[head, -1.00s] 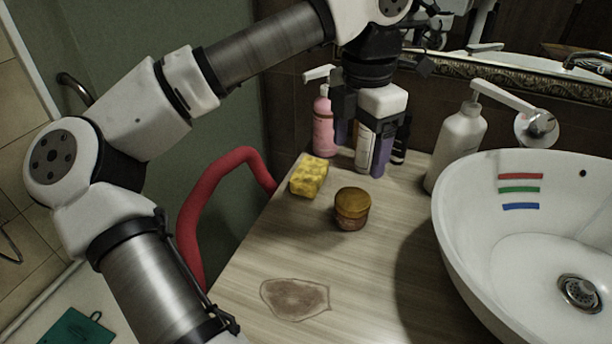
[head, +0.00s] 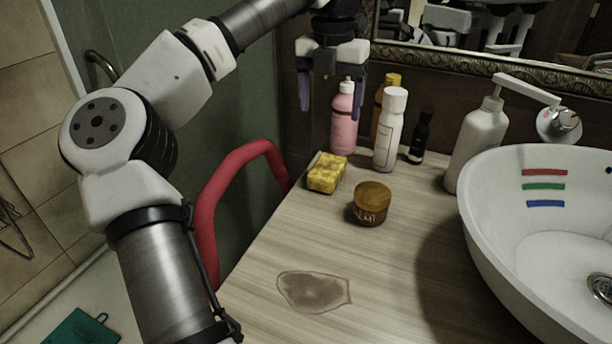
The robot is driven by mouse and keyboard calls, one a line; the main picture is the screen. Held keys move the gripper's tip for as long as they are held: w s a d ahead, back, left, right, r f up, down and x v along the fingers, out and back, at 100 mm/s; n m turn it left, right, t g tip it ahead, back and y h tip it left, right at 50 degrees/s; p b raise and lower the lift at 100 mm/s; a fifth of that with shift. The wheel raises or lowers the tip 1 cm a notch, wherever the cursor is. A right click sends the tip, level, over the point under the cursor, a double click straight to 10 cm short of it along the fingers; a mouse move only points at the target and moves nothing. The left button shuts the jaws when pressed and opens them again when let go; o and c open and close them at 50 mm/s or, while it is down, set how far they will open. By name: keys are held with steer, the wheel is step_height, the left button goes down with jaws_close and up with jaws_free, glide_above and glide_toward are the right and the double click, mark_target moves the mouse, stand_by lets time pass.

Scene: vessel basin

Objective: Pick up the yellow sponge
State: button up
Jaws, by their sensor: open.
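The yellow sponge (head: 326,173) lies on the wooden counter (head: 390,270) near its left edge, behind and to the left of a small jar with a brown lid. My gripper (head: 330,98) is above and behind the sponge in the picture, pointing down. Its two fingers are spread wide, with nothing between them. It is clear of the sponge. The right finger partly overlaps the pink bottle in this view.
Pink (head: 344,122), amber (head: 384,100), white (head: 390,130) and small dark (head: 420,138) bottles stand behind the sponge. The jar (head: 371,203) is close by. A soap dispenser (head: 478,140) and white basin (head: 480,225) are right. A red rail (head: 207,215) runs left of the counter. A brown stain (head: 313,291) marks the front.

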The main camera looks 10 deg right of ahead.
glide_above(329, 164)
step_height(329, 164, down, 8)
steer(key=shift+w+a+f+b, duration=0.15)
steer(key=shift+f+b, duration=0.05)
steer(key=shift+b, duration=0.1)
steer(key=shift+f, duration=2.65)
steer(key=c, duration=1)
steer(key=shift+c, duration=0.2)
steer(key=shift+r, duration=0.1)
step_height(329, 164, up, 20)
steer(key=p, duration=0.2)
